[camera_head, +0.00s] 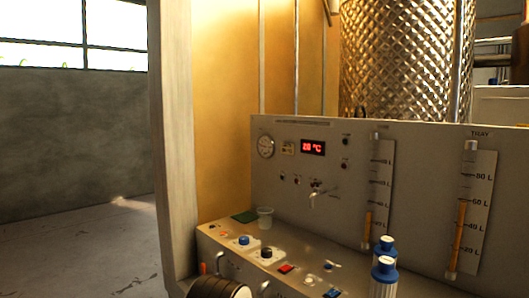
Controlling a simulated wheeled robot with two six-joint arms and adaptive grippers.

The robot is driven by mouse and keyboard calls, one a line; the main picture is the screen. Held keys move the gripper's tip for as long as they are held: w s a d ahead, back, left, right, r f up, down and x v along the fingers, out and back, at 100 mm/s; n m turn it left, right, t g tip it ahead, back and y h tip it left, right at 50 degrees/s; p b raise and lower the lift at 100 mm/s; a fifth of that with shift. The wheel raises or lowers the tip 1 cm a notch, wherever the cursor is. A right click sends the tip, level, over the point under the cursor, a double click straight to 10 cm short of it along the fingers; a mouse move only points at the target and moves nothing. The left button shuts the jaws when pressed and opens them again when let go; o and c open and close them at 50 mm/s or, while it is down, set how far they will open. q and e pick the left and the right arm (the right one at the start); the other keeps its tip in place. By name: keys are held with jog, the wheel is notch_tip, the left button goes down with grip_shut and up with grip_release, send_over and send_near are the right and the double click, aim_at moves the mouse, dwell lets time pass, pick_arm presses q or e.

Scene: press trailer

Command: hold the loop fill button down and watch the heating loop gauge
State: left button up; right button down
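A round white dial gauge (265,147) sits at the upper left of the upright panel. Its needle and lettering are too small to read, so I cannot confirm it is the heating loop gauge. On the sloped console below are a blue round button (243,240) and a dark round button (266,252), each on a pale base. A red switch (286,268) and a blue switch (332,293) lie further right. Their labels are unreadable, so I cannot tell which is the loop fill button. Neither gripper can be made out in this view.
A red digital display (313,147), a small tap (317,192) and two level tubes with orange columns, one at right (460,228), are on the panel. Blue-and-white cylinders (384,275) stand at front right. A post (172,140) is left.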

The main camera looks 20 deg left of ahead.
pick_arm(q)
grip_shut()
dwell(1.0)
